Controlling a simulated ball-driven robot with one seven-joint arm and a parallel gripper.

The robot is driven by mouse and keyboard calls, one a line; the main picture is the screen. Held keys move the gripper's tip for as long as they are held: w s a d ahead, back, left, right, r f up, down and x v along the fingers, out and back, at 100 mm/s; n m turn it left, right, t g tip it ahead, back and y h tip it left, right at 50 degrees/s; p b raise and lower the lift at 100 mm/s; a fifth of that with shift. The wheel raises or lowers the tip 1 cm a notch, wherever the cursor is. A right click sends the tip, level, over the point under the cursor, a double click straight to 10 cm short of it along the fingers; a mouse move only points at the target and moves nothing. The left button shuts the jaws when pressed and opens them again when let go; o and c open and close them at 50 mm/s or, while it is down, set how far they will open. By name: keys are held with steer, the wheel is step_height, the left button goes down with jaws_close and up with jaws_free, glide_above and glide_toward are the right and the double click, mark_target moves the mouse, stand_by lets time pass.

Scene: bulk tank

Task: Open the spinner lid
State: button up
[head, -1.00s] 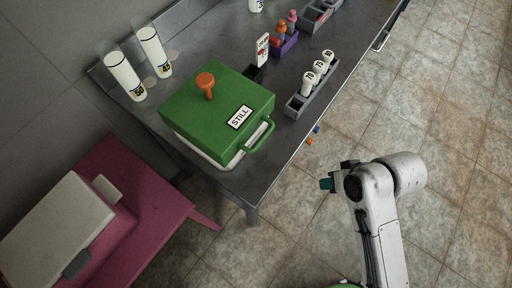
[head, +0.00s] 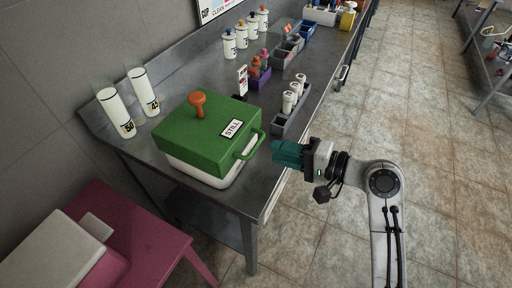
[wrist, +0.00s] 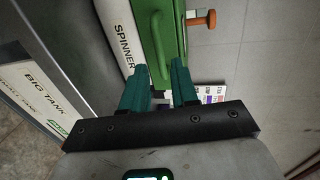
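The spinner is a white box (head: 192,177) with a green lid (head: 205,125) marked STILL, standing on the metal table. The lid is shut, with an orange knob (head: 198,102) on top and a green bar handle (head: 252,146) at its front edge. In the wrist view the SPINNER lettering shows on the white body (wrist: 122,35), beside the green lid (wrist: 174,22) and its handle (wrist: 158,50). My gripper (head: 276,153) is just right of the handle. Its teal fingers (wrist: 160,76) are apart with nothing held, pointing towards the handle; I cannot tell whether they touch it.
A grey rack of white bottles (head: 284,120) stands close behind my gripper on the table (head: 240,196). Two tall white cylinders (head: 117,113) stand at the left. A pink stool (head: 165,238) is at lower left.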

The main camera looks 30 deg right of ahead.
mark_target(256, 145)
steer(key=x, duration=0.7)
steer(key=shift+p, duration=0.3)
steer(key=shift+c, duration=0.2)
jaws_close()
